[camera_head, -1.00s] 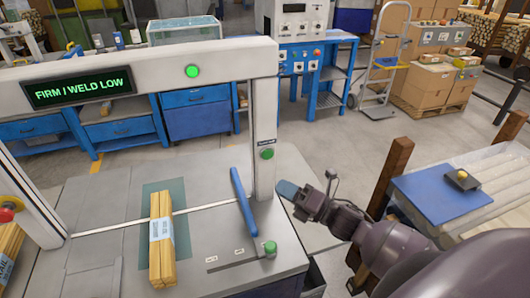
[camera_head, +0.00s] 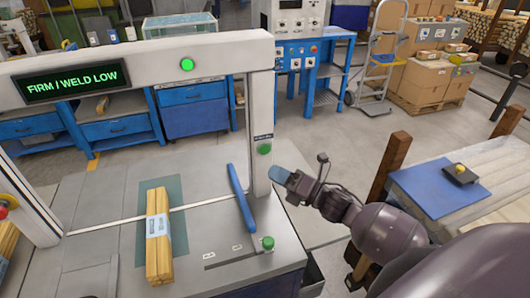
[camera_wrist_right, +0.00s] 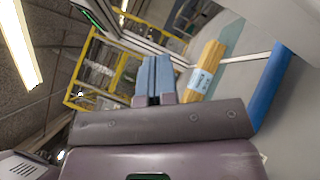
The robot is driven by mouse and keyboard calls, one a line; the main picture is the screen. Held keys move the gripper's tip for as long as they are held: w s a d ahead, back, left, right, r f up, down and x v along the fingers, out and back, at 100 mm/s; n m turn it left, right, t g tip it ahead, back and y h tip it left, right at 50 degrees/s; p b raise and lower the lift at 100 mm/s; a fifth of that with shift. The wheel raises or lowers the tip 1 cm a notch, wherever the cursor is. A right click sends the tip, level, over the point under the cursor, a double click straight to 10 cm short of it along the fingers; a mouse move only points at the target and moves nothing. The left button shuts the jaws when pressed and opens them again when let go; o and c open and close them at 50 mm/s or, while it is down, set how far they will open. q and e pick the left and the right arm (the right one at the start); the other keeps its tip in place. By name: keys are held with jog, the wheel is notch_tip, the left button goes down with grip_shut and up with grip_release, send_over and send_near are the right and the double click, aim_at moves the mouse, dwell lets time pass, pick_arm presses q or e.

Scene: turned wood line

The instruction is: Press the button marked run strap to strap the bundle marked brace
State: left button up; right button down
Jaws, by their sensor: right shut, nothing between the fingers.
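The bundle (camera_head: 158,235) of wooden sticks lies on the strapping machine's table with a pale label around it; the label is too small to read. A strap (camera_head: 205,204) runs across the table at the bundle. A green button (camera_head: 264,150) sits on the machine's right post under a small dark label that I cannot read. My right gripper (camera_head: 276,177) is shut and empty, just right of the post and a little below that button, apparently apart from it. Its blue fingers show together in the right wrist view (camera_wrist_right: 154,78), where the bundle (camera_wrist_right: 205,72) appears beyond. My left gripper is out of view.
The display (camera_head: 72,81) reads FIRM / WELD LOW, and a green lamp (camera_head: 187,65) is lit on the crossbeam. A blue bar (camera_head: 242,198) stands near the post. A second green button (camera_head: 268,243) sits at the table's front corner. A wooden post (camera_head: 385,185) stands right.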

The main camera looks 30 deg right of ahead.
aim_at(265, 149)
jog(key=shift+w+d+b, duration=0.2)
jog(key=shift+w+b, duration=0.05)
jog(key=shift+w, duration=0.6)
jog(key=shift+w+d+b, duration=0.25)
jog(key=shift+w, duration=0.55)
jog(key=shift+w+d+b, duration=0.2)
jog(key=shift+w+b, duration=0.05)
jog(key=shift+w, duration=0.6)
jog(key=shift+w, duration=0.2)
jog(key=shift+w+d, duration=0.1)
jog(key=shift+w, duration=0.15)
jog(key=shift+w+b, duration=0.3)
jog(key=shift+w, duration=0.05)
dwell(0.8)
jog(key=shift+s, duration=0.15)
jog(key=shift+s+p, duration=0.35)
jog(key=shift+s, duration=0.3)
